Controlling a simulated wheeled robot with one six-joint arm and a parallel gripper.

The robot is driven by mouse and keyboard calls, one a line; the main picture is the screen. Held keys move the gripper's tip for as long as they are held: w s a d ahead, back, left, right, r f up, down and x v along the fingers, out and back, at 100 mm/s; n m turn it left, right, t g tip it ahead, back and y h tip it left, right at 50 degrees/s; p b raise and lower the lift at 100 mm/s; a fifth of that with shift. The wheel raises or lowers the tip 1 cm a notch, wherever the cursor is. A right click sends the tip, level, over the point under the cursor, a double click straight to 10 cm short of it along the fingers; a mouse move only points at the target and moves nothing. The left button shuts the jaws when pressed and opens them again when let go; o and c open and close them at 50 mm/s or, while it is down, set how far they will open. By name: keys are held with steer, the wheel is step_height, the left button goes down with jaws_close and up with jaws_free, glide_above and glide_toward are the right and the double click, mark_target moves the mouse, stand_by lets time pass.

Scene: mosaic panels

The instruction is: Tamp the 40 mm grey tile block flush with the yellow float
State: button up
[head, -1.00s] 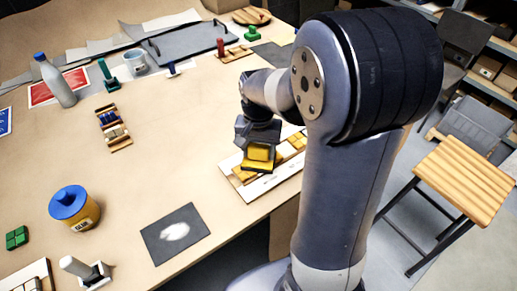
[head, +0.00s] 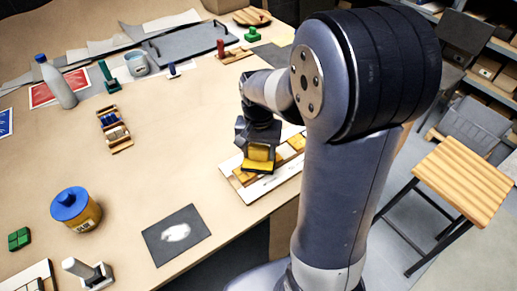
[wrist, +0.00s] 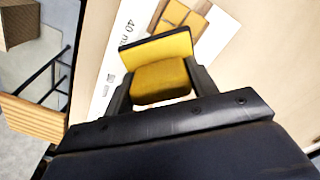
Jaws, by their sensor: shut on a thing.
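My gripper (head: 258,150) is shut on the yellow float (head: 259,165), which is over the near part of the white mosaic panel (head: 232,185) at the table's front edge. The float also shows in the wrist view (wrist: 160,80), between my two fingers, with its flat yellow plate beyond the handle. In the wrist view the panel carries the print "40 m" left of the float. The grey tile block is not visible; the float and gripper may hide it. I cannot tell whether the float touches the blocks under it.
Yellow-brown blocks (head: 297,142) sit in the panel's frame beside the float. A dark mat with a white patch (head: 176,235) and a yellow pot with a blue lid (head: 75,209) are to the left. A slatted stool (head: 465,180) stands off the table at right.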

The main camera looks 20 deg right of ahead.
steer(key=shift+r+p, duration=2.3)
steer(key=shift+r, duration=0.85)
